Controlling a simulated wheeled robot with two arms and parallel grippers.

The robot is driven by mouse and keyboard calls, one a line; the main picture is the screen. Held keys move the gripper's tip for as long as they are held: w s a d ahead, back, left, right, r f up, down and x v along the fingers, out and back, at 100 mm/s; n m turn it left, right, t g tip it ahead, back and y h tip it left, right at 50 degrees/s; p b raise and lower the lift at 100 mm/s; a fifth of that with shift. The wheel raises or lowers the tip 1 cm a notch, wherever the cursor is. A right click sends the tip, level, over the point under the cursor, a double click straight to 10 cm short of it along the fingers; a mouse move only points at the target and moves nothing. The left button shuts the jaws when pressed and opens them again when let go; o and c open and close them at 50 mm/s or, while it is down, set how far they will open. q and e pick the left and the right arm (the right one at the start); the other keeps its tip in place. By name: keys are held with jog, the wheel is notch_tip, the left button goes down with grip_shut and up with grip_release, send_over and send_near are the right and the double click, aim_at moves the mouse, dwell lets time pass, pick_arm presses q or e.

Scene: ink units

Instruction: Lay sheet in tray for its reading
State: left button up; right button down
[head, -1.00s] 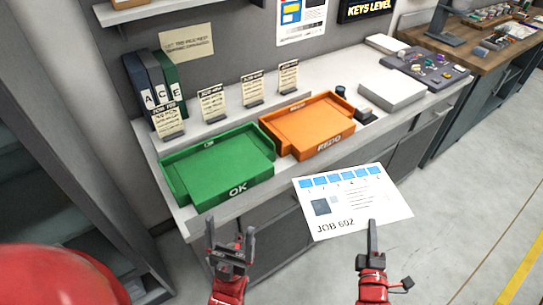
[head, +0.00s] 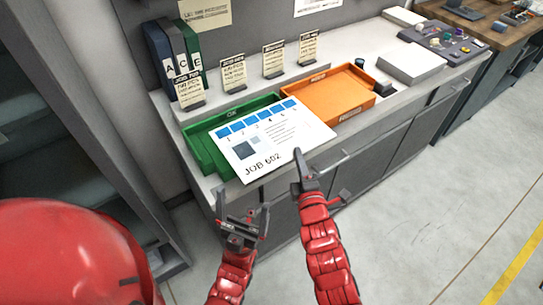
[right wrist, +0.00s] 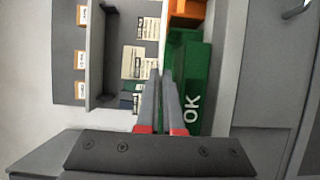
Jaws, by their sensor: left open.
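The white sheet (head: 285,132), printed JOB 602 with a row of blue squares, is face up in the head view. It lies across my view of the green tray (head: 203,153), hiding most of it, and overlaps the front left of the orange tray. I cannot tell whether it touches either tray. My right gripper (head: 300,165) is shut on its near edge. In the right wrist view the sheet is a thin edge-on strip (right wrist: 164,32) between the fingers, with the OK tray (right wrist: 192,85) beside it. My left gripper (head: 240,222) is open and empty, before the counter.
The orange tray (head: 350,85) is right of the green one. Several small cards (head: 233,73) stand on a ledge behind the trays. Binders (head: 172,55) stand at the left. A white stack (head: 410,64) and a dark block (head: 384,88) are to the right.

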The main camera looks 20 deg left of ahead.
aim_at(273, 151)
jog(key=a, duration=0.4)
jog(key=a+p, duration=0.1)
jog(key=a, duration=0.1)
jog(key=shift+w+a+f, duration=0.1)
jog(key=shift+f, duration=0.2)
jog(key=shift+a, duration=0.55)
notch_tip(273, 151, down, 3)
jog(key=shift+f+p, duration=0.2)
jog(key=shift+p, duration=0.65)
jog(key=shift+f, duration=0.1)
jog(key=shift+f+b, duration=0.25)
jog(key=shift+b, duration=0.05)
jog(key=c, duration=1.1)
grip_release()
jog(key=shift+r, duration=0.1)
